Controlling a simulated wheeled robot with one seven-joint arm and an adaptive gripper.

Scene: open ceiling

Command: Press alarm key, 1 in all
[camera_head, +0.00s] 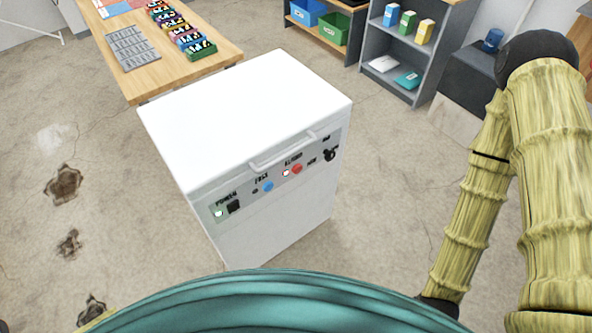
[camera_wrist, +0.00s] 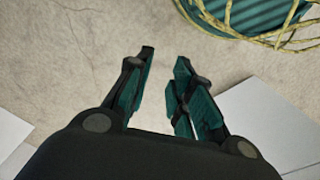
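A white box-shaped cabinet (camera_head: 255,110) stands on the floor in the middle of the head view. A grey control panel (camera_head: 218,201) runs along its upper front edge. On the panel, a red round button (camera_head: 297,169) and a small white lamp (camera_head: 286,173) sit under a label that seems to read ALARM. A blue button (camera_head: 268,186) and a black switch (camera_head: 234,207) are to their left, and a black knob (camera_head: 330,155) is to their right. My gripper (camera_wrist: 165,57) is open and empty above bare floor in the wrist view. It does not show in the head view.
A handle (camera_head: 283,151) sticks out above the panel. A wooden table (camera_head: 150,80) with colored items stands behind left. Grey shelves (camera_head: 400,60) stand behind right. Floor around the cabinet is clear. Pale flat surfaces (camera_wrist: 265,125) edge the wrist view; I cannot tell what they are.

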